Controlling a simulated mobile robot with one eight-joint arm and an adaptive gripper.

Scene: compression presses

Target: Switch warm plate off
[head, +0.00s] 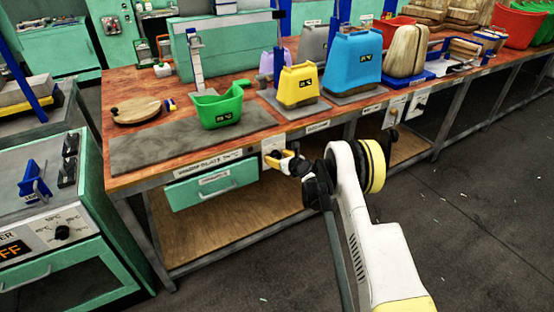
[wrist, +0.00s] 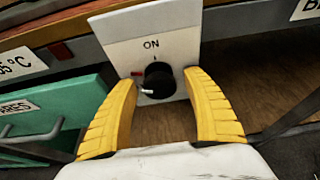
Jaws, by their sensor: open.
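The black round knob (wrist: 158,82) sits on a white panel (wrist: 125,35) marked "ON" in the wrist view. Its white pointer mark is towards the lower left, near a red mark on the panel. My gripper (wrist: 160,80) is open, with one yellow finger on each side of the knob; I cannot tell whether they touch it. In the head view my gripper (head: 284,162) is at the bench's front edge and hides most of the panel (head: 272,145). The flat grey warm plate (head: 150,152) lies on the bench top, with a temperature label on the edge below.
A green drawer (head: 212,187) with a handle is left of the panel. A green bin (head: 217,108), yellow mould (head: 298,86) and blue mould (head: 352,65) stand on the bench. More switch panels (head: 395,110) line the edge at right.

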